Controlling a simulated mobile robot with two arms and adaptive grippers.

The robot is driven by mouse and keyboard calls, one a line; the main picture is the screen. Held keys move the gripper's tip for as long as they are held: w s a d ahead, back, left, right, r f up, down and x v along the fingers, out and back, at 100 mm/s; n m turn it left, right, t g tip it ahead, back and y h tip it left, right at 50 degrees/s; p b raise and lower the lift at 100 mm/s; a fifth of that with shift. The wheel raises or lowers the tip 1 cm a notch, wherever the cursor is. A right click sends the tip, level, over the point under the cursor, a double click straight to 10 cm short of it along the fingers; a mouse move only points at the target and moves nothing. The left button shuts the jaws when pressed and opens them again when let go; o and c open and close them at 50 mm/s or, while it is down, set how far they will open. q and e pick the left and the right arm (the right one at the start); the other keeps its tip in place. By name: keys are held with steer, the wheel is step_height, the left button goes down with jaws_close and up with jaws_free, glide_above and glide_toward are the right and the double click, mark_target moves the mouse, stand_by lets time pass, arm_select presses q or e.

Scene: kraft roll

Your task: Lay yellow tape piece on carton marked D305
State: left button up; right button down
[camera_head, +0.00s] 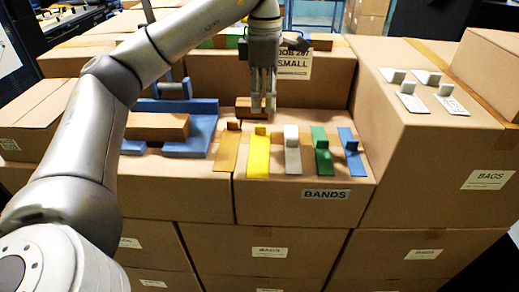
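I can read no D305 mark on any carton. My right gripper is not in view.
A green piece (321,153) and a blue piece (351,152) continue the row. A blue holder (201,140) with a brown block stands left. A taller carton (390,150) with several white pieces on top rises right. A carton marked SMALL (330,85) stands behind.

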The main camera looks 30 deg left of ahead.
mark_target(262, 134)
arm_select(q)
steer(key=shift+w+a+f+p, duration=0.15)
steer(key=shift+f+p, duration=0.1)
steer(key=shift+f, duration=1.55)
steer(key=shift+s+a+f+p, duration=0.1)
steer(key=shift+f+p, duration=0.1)
steer(key=shift+f, duration=1.6)
steer(key=shift+c, duration=0.2)
jaws_close()
